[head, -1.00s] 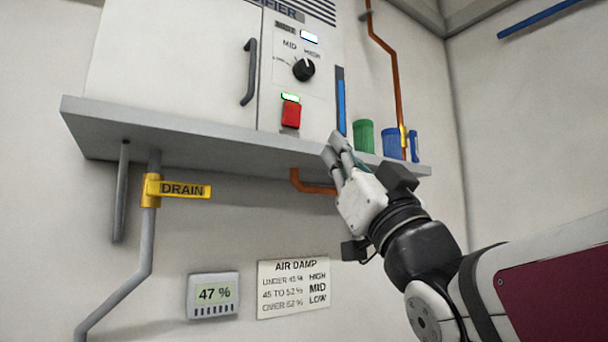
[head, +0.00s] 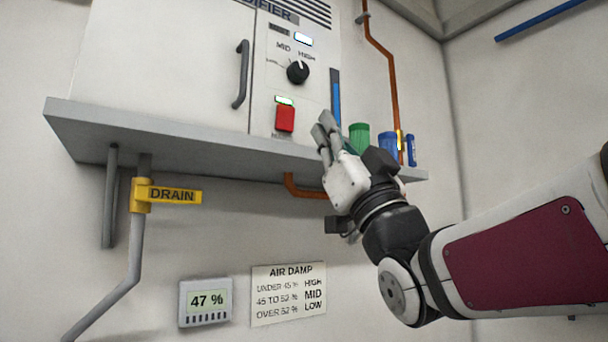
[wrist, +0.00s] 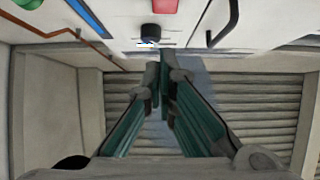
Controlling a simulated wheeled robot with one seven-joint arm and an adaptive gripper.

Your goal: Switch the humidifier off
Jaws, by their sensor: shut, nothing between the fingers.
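The humidifier (head: 170,60) is a white cabinet on a grey shelf. Its red switch (head: 285,118) is low on the right panel, with a lit green lamp (head: 284,100) just above it. A black dial (head: 297,72) sits higher, below a lit display (head: 303,39). My gripper (head: 324,124) is shut and empty, to the right of the red switch and apart from it in the picture. In the wrist view the shut fingertips (wrist: 161,62) show below the dial (wrist: 150,33), and the red switch (wrist: 164,6) is at the top edge.
The grey shelf (head: 180,131) runs under the cabinet. A green canister (head: 359,137) and blue canisters (head: 388,146) stand on it behind my gripper. A copper pipe (head: 391,80) runs down at right. A meter (head: 206,301) reading 47 % and an air damp chart (head: 288,293) hang below.

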